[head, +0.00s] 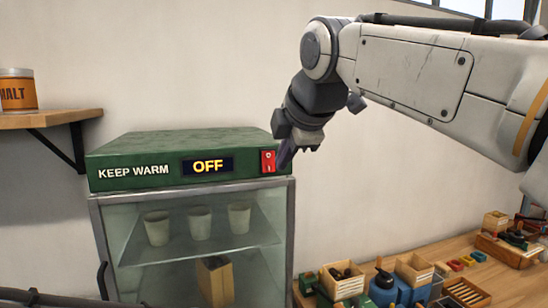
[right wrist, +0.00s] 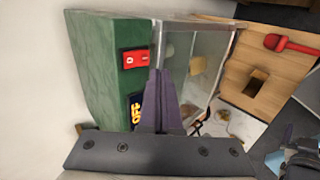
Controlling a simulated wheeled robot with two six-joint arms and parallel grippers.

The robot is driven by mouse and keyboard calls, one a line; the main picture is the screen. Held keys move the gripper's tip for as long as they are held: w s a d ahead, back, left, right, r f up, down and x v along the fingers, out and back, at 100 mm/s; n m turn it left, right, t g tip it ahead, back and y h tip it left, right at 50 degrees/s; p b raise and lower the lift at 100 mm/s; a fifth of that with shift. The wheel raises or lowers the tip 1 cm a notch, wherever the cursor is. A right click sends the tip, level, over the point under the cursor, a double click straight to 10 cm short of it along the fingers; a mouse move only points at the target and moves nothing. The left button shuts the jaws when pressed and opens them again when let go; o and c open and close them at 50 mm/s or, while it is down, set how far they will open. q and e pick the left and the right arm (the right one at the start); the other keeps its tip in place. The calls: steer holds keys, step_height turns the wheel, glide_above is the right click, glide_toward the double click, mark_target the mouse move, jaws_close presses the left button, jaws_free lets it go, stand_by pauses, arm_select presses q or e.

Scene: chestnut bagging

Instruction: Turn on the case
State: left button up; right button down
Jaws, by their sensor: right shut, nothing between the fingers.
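The case (head: 187,150) is a green-topped warming cabinet with a glass front, marked KEEP WARM. Its display (head: 208,166) reads OFF. A red rocker switch (head: 268,161) sits at the right end of the green front panel. My right gripper (head: 284,162) is shut and empty, just right of the switch in the head view; I cannot tell whether it touches. In the right wrist view the shut fingers (right wrist: 158,84) point toward the panel, with the red switch (right wrist: 134,58) just beyond and left of their tips. My left gripper is not in view.
Several pale cups (head: 199,223) stand on the case's inner shelf, with a brown paper bag (head: 214,280) below. A wooden bench (head: 450,262) with small boxes and bottles lies to the right. A wall shelf (head: 50,118) holds a malt tin (head: 18,92) at left.

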mark_target(270, 169)
steer(key=w, duration=0.1)
steer(key=w+a+f+p, duration=0.1)
steer(key=w, duration=0.1)
steer(key=w+p, duration=0.1)
steer(key=w, duration=0.1)
steer(key=shift+a+f, duration=0.3)
steer(key=shift+f, duration=0.05)
steer(key=f+t+b, duration=0.1)
steer(key=b, duration=0.2)
steer(key=shift+w+a+b, duration=0.1)
steer(key=shift+w+b, duration=0.05)
steer(key=shift+b, duration=0.55)
